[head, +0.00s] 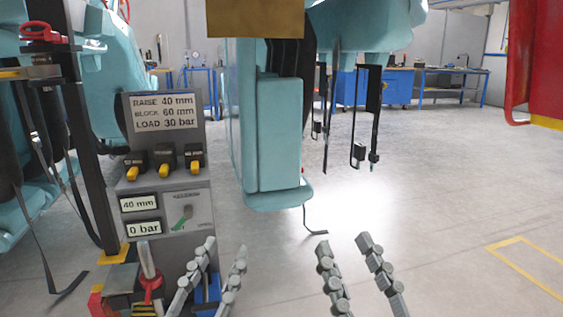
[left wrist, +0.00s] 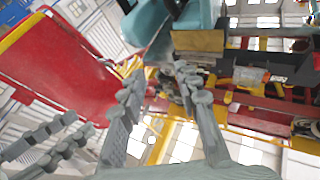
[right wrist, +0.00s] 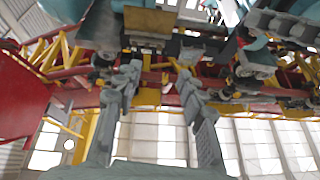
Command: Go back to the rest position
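My left gripper (head: 212,270) is at the bottom of the head view, in front of the lower part of the grey control panel (head: 194,213). Its two fingers are apart with nothing between them. My right gripper (head: 347,250) is to its right over the grey floor, also open and empty. The left wrist view shows the left fingers (left wrist: 158,85) spread; the right wrist view shows the right fingers (right wrist: 160,85) spread. The panel has yellow-tipped switches (head: 162,170) and displays reading 40 mm and 0 bar.
Teal coaster seats (head: 278,135) hang ahead, with straps dangling beside them. A red part (head: 535,60) is at the upper right. A red-handled post (head: 149,265) stands beside the panel. Blue cabinets (head: 395,86) are far back. Open floor lies centre and right.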

